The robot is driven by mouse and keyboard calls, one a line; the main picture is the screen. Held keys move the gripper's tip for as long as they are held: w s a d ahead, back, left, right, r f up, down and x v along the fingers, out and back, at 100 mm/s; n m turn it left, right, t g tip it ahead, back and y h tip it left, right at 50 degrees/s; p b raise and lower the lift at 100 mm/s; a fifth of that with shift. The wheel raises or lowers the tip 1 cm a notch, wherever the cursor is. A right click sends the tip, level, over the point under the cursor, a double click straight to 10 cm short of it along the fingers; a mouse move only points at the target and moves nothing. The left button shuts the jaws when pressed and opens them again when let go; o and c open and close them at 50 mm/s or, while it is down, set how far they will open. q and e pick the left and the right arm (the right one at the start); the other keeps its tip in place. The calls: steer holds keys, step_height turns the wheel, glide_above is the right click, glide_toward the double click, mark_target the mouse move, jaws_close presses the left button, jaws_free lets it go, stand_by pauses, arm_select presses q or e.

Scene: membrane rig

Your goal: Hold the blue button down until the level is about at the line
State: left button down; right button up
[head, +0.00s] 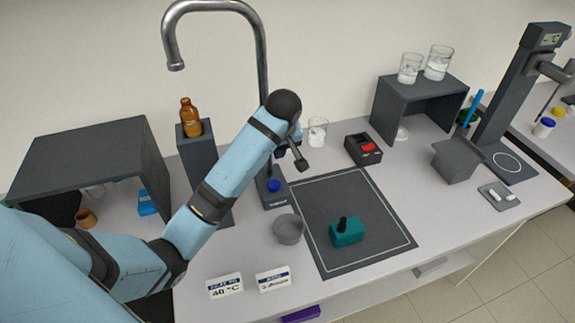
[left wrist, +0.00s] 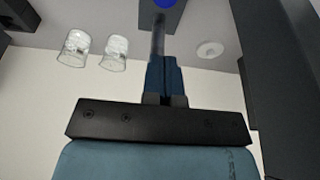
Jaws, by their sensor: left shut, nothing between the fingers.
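The blue button (head: 273,185) sits on a dark base below the tall curved metal tap (head: 262,60). The same button shows at the top edge of the left wrist view (left wrist: 164,3). My left gripper (head: 279,158) is shut and empty, mostly hidden by its own arm. Its fingers (left wrist: 158,35) point toward the button, and a gap seems to remain, though contact is hard to judge. A grey cup (head: 289,230) stands in front of the button base. No level or line can be made out in either view. My right gripper is not in view.
A brown bottle (head: 189,116) stands on a dark block left of the tap. A glass beaker (head: 317,132) and a black box with a red switch (head: 363,149) stand behind the dark mat (head: 375,215). A teal object (head: 347,233) is on the mat. Two signs stand at the front.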

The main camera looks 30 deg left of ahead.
arm_select(q)
steer(key=shift+s+r, duration=0.1)
steer(key=shift+s, duration=0.05)
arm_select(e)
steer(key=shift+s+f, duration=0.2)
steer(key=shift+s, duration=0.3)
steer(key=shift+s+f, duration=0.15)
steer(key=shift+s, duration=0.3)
arm_select(q)
steer(key=p, duration=0.2)
glide_toward(276, 182)
steer(key=x, duration=0.5)
steer(key=shift+a, duration=0.1)
steer(key=shift+f, duration=0.85)
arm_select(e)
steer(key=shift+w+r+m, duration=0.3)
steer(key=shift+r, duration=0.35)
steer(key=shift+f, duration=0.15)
